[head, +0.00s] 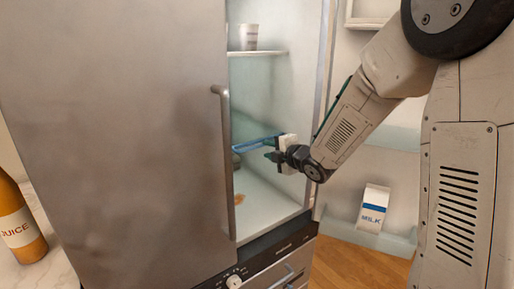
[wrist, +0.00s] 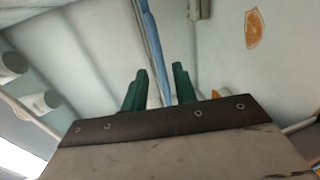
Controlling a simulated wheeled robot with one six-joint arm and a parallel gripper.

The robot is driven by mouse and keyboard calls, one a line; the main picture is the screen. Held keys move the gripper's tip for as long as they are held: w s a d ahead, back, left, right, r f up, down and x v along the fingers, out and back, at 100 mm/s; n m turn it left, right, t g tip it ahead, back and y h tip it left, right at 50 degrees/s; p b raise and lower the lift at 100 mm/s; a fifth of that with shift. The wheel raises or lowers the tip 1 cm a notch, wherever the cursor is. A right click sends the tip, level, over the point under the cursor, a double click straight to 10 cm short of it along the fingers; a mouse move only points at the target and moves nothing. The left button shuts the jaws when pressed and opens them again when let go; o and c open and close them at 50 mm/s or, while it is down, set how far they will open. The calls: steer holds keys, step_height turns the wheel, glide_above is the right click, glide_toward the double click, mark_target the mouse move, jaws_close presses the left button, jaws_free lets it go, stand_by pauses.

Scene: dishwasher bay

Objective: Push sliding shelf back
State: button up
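The sliding shelf shows as a thin blue edge (head: 256,140) inside the open fridge, below the upper shelf. The metal door hides its left part. My gripper (head: 268,150) is at the fridge opening, at the right end of this edge. In the wrist view my two green fingertips (wrist: 160,72) stand apart. The blue shelf edge (wrist: 154,40) runs away from me and lines up with the gap between them. I cannot tell whether a finger touches it.
A metal door (head: 120,130) with a long vertical handle (head: 226,150) covers the left side of the fridge. A white cup (head: 249,37) stands on the upper shelf (head: 258,53). A milk carton (head: 373,208) stands in the right door's rack. A juice bottle (head: 20,222) stands at far left.

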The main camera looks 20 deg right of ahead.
mark_target(258, 147)
steer(key=x, duration=0.7)
steer(key=shift+w, duration=0.1)
jaws_close()
